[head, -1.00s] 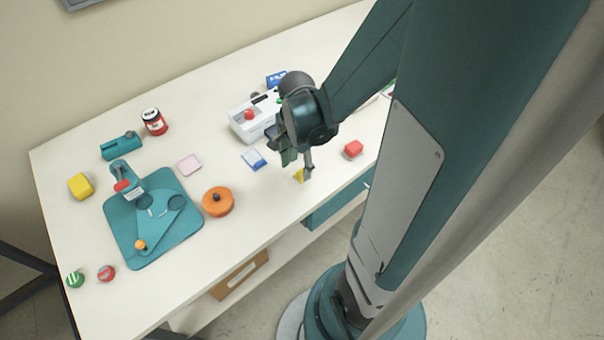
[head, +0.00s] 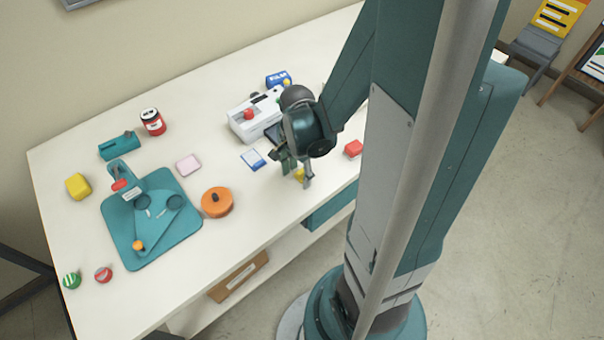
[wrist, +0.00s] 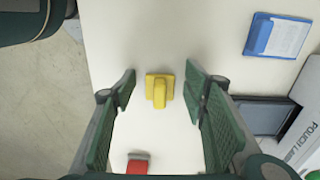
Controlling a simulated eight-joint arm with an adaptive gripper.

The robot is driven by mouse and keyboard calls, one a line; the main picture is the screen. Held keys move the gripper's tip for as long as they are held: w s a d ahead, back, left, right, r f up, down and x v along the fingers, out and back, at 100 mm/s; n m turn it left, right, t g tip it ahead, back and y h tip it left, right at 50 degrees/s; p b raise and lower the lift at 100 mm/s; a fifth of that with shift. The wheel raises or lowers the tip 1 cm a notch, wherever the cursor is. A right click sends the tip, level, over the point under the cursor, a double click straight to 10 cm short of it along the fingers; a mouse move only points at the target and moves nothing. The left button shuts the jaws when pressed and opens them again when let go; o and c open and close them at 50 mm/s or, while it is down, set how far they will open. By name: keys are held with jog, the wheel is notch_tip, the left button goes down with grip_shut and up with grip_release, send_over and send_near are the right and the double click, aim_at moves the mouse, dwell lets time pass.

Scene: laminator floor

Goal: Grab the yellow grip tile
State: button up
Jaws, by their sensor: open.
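The yellow grip tile (wrist: 159,91) lies on the white table, a flat square base with a raised grip along its middle. In the wrist view it sits between the tips of my open gripper (wrist: 160,92), touching neither finger as far as I can tell. In the head view my gripper (head: 298,178) is low over the table near its front edge. The yellow tile (head: 298,174) shows there partly hidden behind the fingers.
A red block (head: 353,148) stands right of my gripper; it also shows in the wrist view (wrist: 138,164). A blue-and-white pack (head: 253,159) and the white laminator (head: 243,125) lie behind. An orange round container (head: 217,202) stands left. The table's front edge is close.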

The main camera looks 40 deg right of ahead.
aim_at(298, 173)
jog(key=c, duration=1.1)
jog(key=shift+r, duration=0.2)
jog(key=shift+r+p, duration=1.25)
jog(key=shift+r, duration=3.55)
